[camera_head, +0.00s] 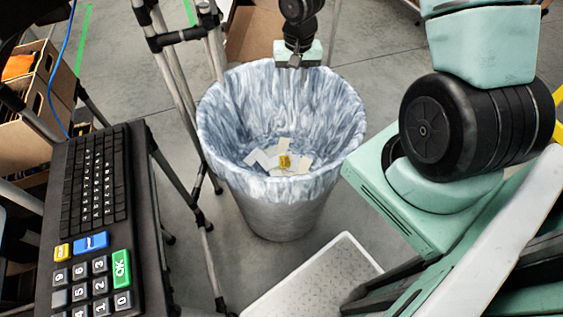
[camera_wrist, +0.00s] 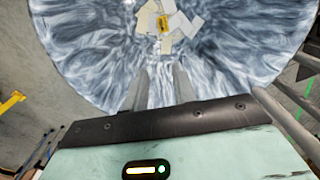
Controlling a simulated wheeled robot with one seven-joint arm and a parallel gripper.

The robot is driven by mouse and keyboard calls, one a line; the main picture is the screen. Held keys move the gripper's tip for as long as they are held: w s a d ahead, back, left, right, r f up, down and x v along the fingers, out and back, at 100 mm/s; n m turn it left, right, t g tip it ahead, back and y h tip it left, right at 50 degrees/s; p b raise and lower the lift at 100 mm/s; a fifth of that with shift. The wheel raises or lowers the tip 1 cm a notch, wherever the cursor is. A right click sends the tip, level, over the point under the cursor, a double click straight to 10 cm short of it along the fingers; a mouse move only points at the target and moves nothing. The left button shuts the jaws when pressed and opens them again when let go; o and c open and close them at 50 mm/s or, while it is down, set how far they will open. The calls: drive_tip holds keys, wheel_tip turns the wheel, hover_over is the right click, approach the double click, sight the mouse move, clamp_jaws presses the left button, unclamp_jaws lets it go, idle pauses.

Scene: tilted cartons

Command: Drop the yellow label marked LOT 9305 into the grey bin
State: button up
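The grey bin (camera_head: 272,205) stands on the floor in the middle of the head view, lined with a blue-white marbled bag. In the wrist view the bag (camera_wrist: 85,60) fills most of the picture. A small yellow label (camera_head: 284,162) lies at the bottom of the bin on pale paper scraps; its print is too small to read. It also shows in the wrist view (camera_wrist: 163,23). My gripper (camera_head: 294,62) is over the far part of the bin's rim, pointing down. In the wrist view its two fingers (camera_wrist: 161,78) are apart with nothing between them.
A dark keypad and keyboard console (camera_head: 95,225) stands at the left. Metal stand poles (camera_head: 178,80) rise beside the bin. Cardboard boxes (camera_head: 28,110) are at the far left. A white-edged tray (camera_head: 315,285) lies in front. Bare floor (camera_head: 375,50) shows behind the bin.

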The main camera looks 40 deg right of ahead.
wheel_tip(320, 180, up, 10)
drive_tip(key=shift+p, duration=0.45)
drive_tip(key=shift+s+d, duration=0.1)
